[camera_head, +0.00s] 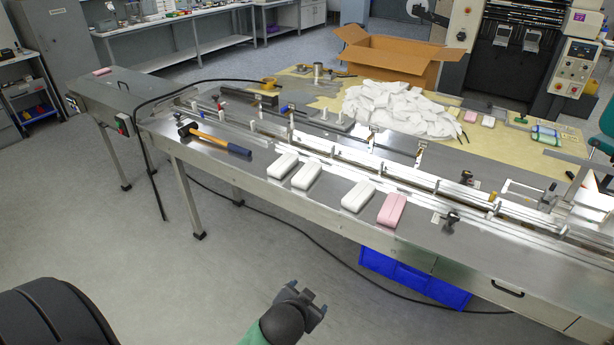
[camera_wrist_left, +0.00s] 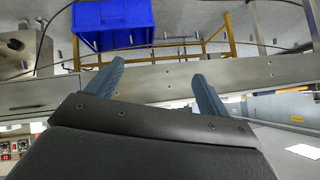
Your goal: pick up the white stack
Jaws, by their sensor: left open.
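Three white stacks lie on the front ledge of the steel machine table: one at the left (camera_head: 283,166), one close beside it (camera_head: 307,175), and one farther right (camera_head: 358,197). A pink stack (camera_head: 392,210) lies just right of the third white one. My left gripper (camera_head: 307,296) is in front of the table, over the floor, apart from all the stacks. Its two fingers are spread and empty in the left wrist view (camera_wrist_left: 158,72). No stack can be made out in that view. My right gripper is not in view.
A hammer (camera_head: 215,139) lies on the ledge left of the stacks. Guide rails (camera_head: 345,158) run behind them. A blue crate (camera_head: 412,279) sits under the table and shows in the wrist view (camera_wrist_left: 112,22). A white pile (camera_head: 400,108) and cardboard box (camera_head: 390,55) stand behind.

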